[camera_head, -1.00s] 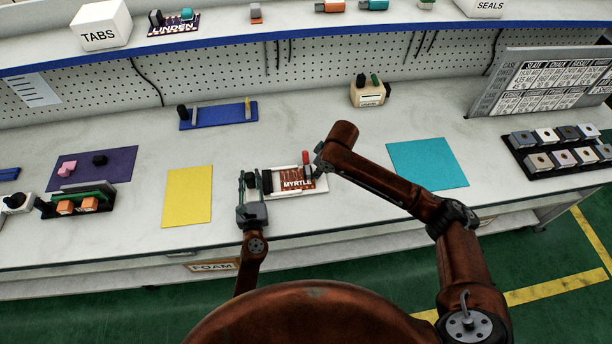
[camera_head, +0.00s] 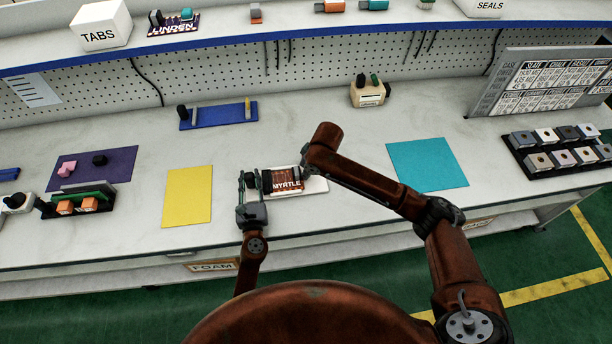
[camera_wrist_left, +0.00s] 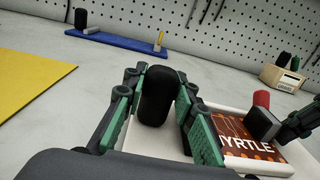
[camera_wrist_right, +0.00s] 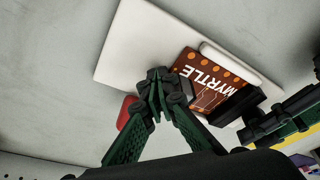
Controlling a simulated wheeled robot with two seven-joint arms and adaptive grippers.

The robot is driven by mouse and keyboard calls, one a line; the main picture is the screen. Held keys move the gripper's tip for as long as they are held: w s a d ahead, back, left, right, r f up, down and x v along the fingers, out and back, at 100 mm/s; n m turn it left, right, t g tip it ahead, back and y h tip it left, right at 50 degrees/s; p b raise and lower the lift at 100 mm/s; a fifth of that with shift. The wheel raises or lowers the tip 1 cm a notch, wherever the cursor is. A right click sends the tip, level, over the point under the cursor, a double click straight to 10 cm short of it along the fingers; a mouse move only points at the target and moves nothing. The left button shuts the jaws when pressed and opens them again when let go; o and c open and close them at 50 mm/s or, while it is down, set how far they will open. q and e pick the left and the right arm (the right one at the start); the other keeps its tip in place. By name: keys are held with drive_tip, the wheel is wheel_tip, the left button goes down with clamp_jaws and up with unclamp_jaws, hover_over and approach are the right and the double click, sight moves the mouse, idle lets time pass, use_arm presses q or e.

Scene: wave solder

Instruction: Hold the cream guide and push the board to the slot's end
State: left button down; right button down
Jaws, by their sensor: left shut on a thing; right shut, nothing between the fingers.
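The cream guide (camera_head: 316,186) lies flat on the bench and also shows in the right wrist view (camera_wrist_right: 128,45). The brown board marked MYRTLE (camera_head: 287,180) lies in it, reaching close to the left gripper; whether it meets the slot's end is hidden. My left gripper (camera_head: 252,182) is shut on the guide's black grip (camera_wrist_left: 156,97). My right gripper (camera_wrist_right: 157,82) is shut and empty, its tips low at the board's right edge, seemingly touching it. A red-topped part (camera_wrist_left: 261,99) stands near that edge, mostly hidden in the head view.
A yellow mat (camera_head: 187,196) lies to the left and a teal mat (camera_head: 428,164) to the right. Bench around the guide is clear.

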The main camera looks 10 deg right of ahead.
use_arm(q)
drive_tip(key=shift+d+f, duration=0.15)
use_arm(e)
drive_tip(key=shift+a, duration=0.5)
drive_tip(key=shift+d, duration=0.15)
drive_tip(key=shift+d+r, duration=0.1)
drive_tip(key=shift+d, duration=0.3)
wheel_tip(320, 180, up, 7)
drive_tip(key=shift+d, duration=0.2)
use_arm(q)
drive_tip(key=c, duration=1.5)
unclamp_jaws()
drive_tip(key=s, duration=1.2)
